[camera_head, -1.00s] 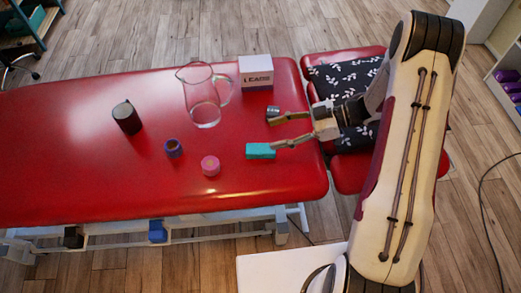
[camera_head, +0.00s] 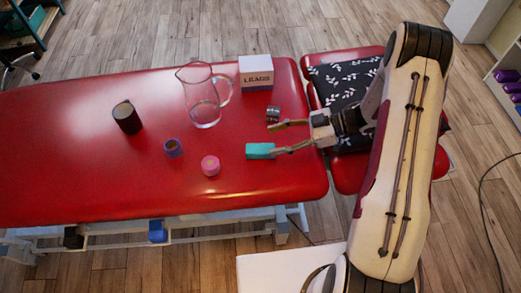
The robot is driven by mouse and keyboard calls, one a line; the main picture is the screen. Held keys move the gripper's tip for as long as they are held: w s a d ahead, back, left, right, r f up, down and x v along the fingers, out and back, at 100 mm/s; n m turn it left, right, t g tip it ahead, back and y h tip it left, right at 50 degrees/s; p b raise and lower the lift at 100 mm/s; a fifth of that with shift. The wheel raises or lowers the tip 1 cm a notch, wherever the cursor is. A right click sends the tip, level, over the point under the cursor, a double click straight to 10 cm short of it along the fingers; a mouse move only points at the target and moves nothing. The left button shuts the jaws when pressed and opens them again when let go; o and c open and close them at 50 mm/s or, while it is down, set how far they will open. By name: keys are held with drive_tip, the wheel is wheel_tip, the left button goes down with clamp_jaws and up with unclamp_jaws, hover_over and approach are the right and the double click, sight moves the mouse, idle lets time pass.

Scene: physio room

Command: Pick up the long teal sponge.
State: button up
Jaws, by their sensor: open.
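The long teal sponge (camera_head: 259,151) lies flat on the red treatment table near its right end. My gripper (camera_head: 272,138) is open, with its two fingers spread and pointing left. The nearer fingertip is at the sponge's right end and overlaps it in the picture; I cannot tell whether it touches. The farther finger is above and to the right of the sponge in the picture, beyond its far edge. Nothing is held between the fingers.
A small metallic cylinder (camera_head: 273,113) stands just beyond the farther finger. A white box (camera_head: 255,71), glass pitcher (camera_head: 202,98), black cylinder (camera_head: 127,119), purple roll (camera_head: 173,148) and pink roll (camera_head: 210,165) are also on the red table (camera_head: 60,150). The table's left part is clear.

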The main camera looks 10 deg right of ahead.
sight(265, 148)
drive_tip(key=shift+f, duration=0.1)
drive_tip(key=shift+f, duration=1.3)
drive_tip(key=shift+f+x, duration=0.25)
drive_tip(key=shift+x, duration=1.4)
drive_tip(key=shift+d, duration=0.1)
drive_tip(key=c, duration=1)
